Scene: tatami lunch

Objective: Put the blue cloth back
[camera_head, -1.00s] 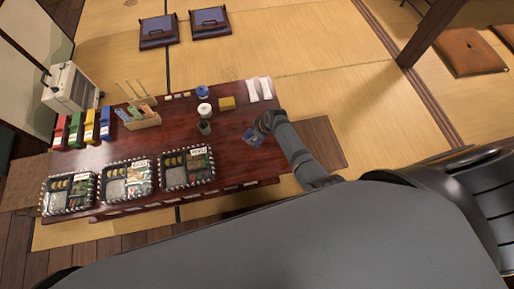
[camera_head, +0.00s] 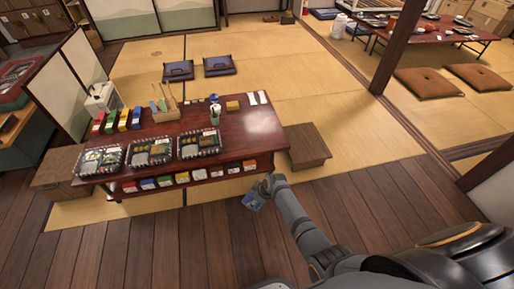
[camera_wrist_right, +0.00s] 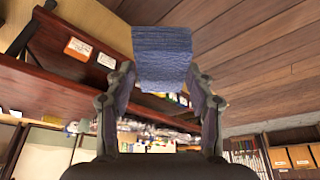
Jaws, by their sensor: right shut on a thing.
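The blue cloth (camera_wrist_right: 163,58) hangs between the fingers of my right gripper (camera_wrist_right: 160,95) in the right wrist view. In the head view my right gripper (camera_head: 265,188) is shut on the cloth (camera_head: 254,200), in front of the low red-brown table (camera_head: 255,130) near its right end. The cloth is held in the air, apart from the table. My left gripper is not in view.
Several bento trays (camera_head: 200,145) line the table's front left, with colored boxes (camera_head: 123,120) and a wooden holder (camera_head: 165,113) behind. A wooden step (camera_head: 306,146) stands right of the table. The front floor is clear.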

